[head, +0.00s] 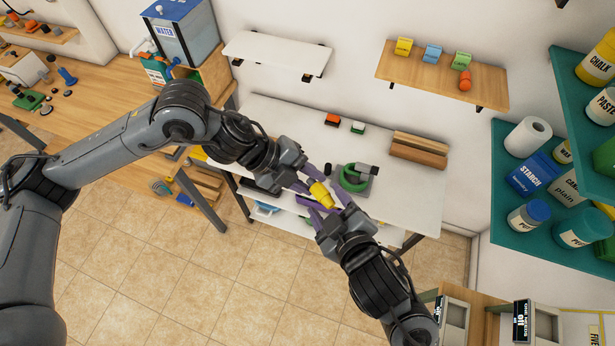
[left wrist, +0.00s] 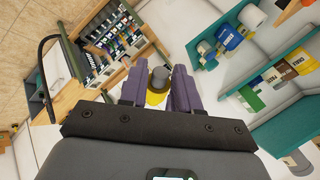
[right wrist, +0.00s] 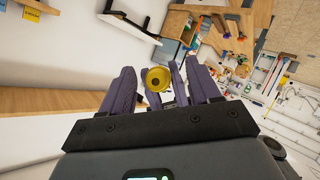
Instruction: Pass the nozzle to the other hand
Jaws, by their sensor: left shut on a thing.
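The yellow nozzle (head: 321,194) is in the air above the white table, between my two grippers. My left gripper (head: 312,187) is shut on the nozzle; in the left wrist view the nozzle (left wrist: 158,84), with a grey end, sits between the purple fingers. My right gripper (head: 330,205) faces the left one, its fingers spread to either side of the nozzle. In the right wrist view the nozzle's round yellow end (right wrist: 157,78) shows between the fingers, with a gap on the left; contact on the right cannot be told.
The white table (head: 400,200) below carries a green round device (head: 353,178), a wooden block (head: 418,149) and small red and green blocks at the back. A teal shelf (head: 510,195) with cans and boxes stands at right. Tiled floor is open at front left.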

